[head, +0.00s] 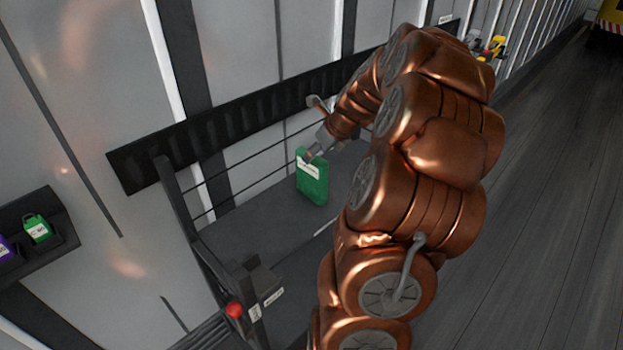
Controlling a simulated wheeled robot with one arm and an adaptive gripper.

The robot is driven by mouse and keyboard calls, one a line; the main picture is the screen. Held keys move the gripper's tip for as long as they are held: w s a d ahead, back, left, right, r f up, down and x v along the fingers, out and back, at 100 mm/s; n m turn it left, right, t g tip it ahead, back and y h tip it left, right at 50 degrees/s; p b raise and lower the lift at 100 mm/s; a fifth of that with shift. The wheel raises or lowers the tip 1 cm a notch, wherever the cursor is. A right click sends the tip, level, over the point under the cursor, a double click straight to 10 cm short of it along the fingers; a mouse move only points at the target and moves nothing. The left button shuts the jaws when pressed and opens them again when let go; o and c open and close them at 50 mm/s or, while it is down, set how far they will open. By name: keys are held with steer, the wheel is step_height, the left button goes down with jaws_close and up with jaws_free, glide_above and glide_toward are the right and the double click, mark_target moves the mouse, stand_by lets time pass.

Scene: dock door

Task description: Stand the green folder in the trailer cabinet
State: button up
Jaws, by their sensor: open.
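My gripper (314,152) is at the folder's top edge, small in the picture. It is open, and I cannot tell whether its fingers touch the folder. My copper arm covers the middle right of the view and hides part of the surface and rails. The grey surface (255,215) with its dark post and rails may be the trailer cabinet, but I cannot tell for sure.
A dark wall shelf (68,240) at left holds a small green item (37,228) and a purple item (5,250). A red knob (234,310) sits on a dark post at the front. Yellow items (492,47) are at the upper right. The plank floor (540,200) at right is clear.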

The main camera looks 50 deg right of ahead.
mark_target(311, 177)
steer(key=shift+d+f, duration=0.2)
steer(key=shift+d, duration=0.25)
steer(key=shift+w+f+m, duration=0.2)
steer(key=shift+m, duration=0.1)
steer(key=shift+x, duration=0.8)
steer(key=shift+w+p+x, duration=0.2)
steer(key=shift+p+x, duration=0.7)
steer(key=shift+x, duration=1.75)
steer(key=shift+r, duration=0.15)
jaws_close()
